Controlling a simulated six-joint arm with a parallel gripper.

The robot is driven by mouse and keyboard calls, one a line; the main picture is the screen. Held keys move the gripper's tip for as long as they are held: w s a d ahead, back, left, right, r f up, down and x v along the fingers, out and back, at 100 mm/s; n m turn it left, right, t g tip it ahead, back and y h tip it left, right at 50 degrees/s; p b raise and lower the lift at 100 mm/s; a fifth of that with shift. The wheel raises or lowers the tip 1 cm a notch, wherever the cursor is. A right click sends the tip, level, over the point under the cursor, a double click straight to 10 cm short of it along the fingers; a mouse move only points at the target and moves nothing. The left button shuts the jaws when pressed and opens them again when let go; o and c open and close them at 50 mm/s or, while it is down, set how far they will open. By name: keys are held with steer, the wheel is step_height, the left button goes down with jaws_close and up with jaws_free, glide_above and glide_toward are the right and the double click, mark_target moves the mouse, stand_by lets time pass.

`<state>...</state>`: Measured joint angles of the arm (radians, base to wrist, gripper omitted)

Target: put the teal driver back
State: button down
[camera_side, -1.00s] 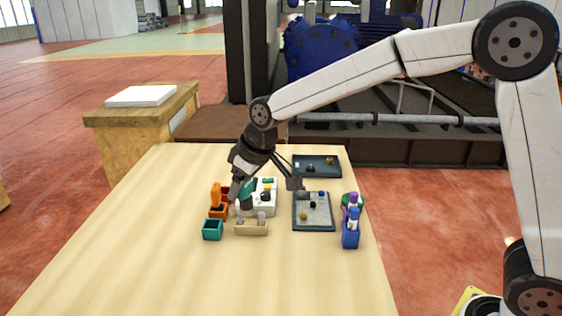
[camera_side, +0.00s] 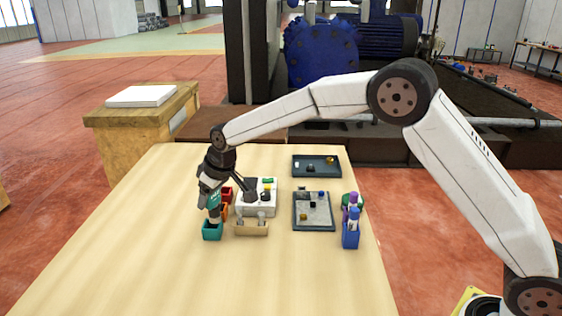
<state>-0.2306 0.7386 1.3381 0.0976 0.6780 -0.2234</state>
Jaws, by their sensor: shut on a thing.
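My gripper (camera_side: 212,207) is shut on the teal driver (camera_side: 215,198) at the left of the work area. Only part of the driver's teal handle shows between the dark fingers. The driver is roughly upright, directly above the teal holder (camera_side: 212,232), an open square cup at the front left. The lower end is at the cup's opening; I cannot tell whether it is inside or just above it.
An orange holder (camera_side: 224,213) and a red holder (camera_side: 226,193) stand close behind the teal one, partly hidden by my gripper. A beige rack (camera_side: 251,230), a white box (camera_side: 267,209), a grey tray (camera_side: 301,222) and a blue pen holder (camera_side: 350,238) stand to the right. The front table is clear.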

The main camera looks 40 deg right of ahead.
mark_target(207, 209)
steer(key=shift+w+a+f, duration=0.15)
steer(key=shift+w+f, duration=0.45)
steer(key=shift+f, duration=0.1)
steer(key=shift+w+f, duration=0.15)
steer(key=shift+f, duration=0.75)
steer(key=shift+w+f, duration=0.1)
steer(key=shift+f, duration=0.8)
steer(key=shift+f, duration=0.15)
steer(key=shift+c, duration=1.2)
jaws_free()
steer(key=v, duration=1.2)
